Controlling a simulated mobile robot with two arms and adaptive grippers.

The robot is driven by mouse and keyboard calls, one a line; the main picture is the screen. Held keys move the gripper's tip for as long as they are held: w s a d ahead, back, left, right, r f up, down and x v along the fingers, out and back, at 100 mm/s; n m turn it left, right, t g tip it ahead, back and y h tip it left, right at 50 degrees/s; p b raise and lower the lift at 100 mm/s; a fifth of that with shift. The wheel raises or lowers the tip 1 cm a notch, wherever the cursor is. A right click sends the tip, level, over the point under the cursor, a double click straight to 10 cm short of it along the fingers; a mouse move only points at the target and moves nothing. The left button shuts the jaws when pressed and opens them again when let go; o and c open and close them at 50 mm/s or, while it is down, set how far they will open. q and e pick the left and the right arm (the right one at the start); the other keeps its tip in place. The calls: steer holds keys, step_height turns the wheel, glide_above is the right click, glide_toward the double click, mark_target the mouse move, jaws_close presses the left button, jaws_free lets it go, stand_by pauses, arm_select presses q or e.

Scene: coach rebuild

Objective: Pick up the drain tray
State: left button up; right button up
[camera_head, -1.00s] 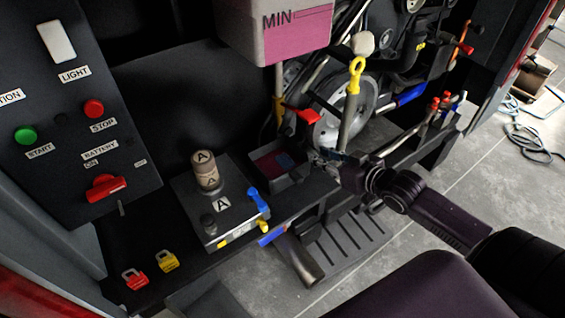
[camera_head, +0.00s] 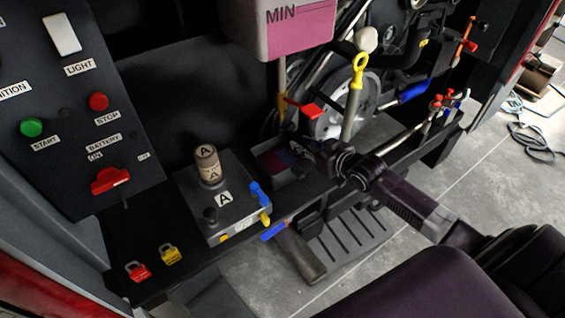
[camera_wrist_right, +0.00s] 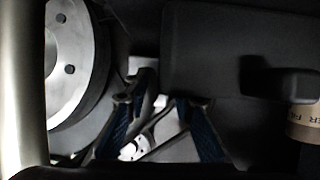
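A small dark open-topped tray (camera_head: 290,181), which I take to be the drain tray, sits on the dark ledge right of the block marked A. Maroon and blue patches show inside it. My right gripper (camera_head: 310,150) is at the tray's right end, its dark fingers hard to make out there. In the right wrist view the right gripper (camera_wrist_right: 160,103) is open, with blue-padded fingers apart. I cannot tell whether it touches the tray. My left gripper is not in view.
The block (camera_head: 228,218) carries a tan cylinder (camera_head: 207,165). A tank marked MIN (camera_head: 290,30) hangs above the tray. A yellow-ringed dipstick (camera_head: 355,85), red lever (camera_head: 305,107) and pulley (camera_head: 340,120) stand close behind the gripper. A slatted step (camera_head: 350,240) lies below.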

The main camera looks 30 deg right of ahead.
steer(key=shift+w, duration=0.2)
steer(key=shift+c, duration=0.6)
jaws_close()
steer(key=shift+r, duration=0.15)
